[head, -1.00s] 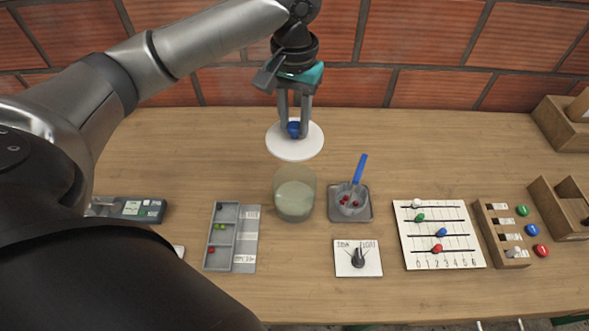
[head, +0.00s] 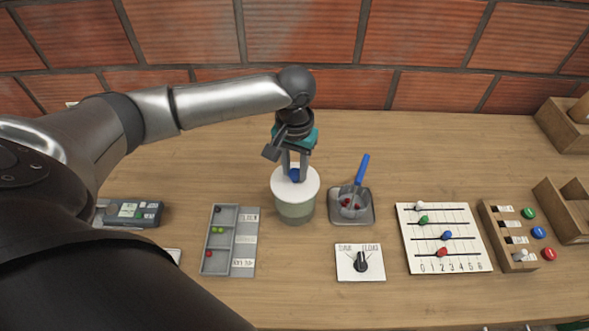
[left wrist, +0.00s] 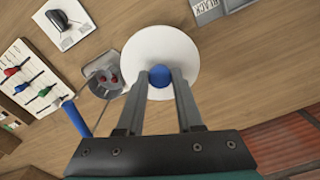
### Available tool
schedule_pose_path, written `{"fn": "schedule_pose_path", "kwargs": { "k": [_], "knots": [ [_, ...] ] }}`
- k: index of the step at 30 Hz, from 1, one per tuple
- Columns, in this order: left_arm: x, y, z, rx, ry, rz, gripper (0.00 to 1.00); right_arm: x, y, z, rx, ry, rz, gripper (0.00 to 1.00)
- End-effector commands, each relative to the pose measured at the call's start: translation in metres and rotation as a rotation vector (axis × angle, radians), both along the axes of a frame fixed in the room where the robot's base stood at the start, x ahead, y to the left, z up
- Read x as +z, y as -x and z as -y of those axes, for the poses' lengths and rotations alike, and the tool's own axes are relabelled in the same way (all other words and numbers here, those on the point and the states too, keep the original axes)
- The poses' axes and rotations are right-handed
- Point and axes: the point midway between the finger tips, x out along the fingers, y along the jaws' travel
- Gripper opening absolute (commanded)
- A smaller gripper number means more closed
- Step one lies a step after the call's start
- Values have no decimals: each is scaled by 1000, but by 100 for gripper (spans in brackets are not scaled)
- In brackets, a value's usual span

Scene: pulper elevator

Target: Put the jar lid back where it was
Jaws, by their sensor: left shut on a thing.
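The jar lid (head: 309,187) is a white disc with a blue knob (head: 294,174). My left gripper (head: 294,176) is shut on that knob. In the head view the lid is at the top of the greenish jar (head: 295,210) and covers its mouth; I cannot tell whether it rests on the rim or is held just above. In the left wrist view the lid (left wrist: 140,50) hides the jar, and the knob (left wrist: 160,76) is between the fingertips (left wrist: 160,78). My right gripper is not in view.
Right of the jar is a grey tray (head: 368,219) with a cup of red beads and a blue-handled scoop (head: 361,170). A compartment tray (head: 218,262) is left, a dial plate (head: 348,273) in front, a slider board (head: 410,235) right. The table behind is clear.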

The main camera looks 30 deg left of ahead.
Motion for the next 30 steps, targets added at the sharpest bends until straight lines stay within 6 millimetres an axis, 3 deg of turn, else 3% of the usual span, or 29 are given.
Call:
{"fn": "schedule_pose_path", "kwargs": {
  "k": [2,3,11,22,30],
  "knots": [
    [-4,3,1,-2,-1,-8,0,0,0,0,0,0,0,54],
    [-5,3,1,-2,-1,-9,36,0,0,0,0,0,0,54],
    [-4,3,1,-1,-1,-8,65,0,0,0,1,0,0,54],
    [7,2,0,0,-1,-6,65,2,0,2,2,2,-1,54],
    [62,1,1,-2,0,-2,65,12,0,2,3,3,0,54]
  ]
}}
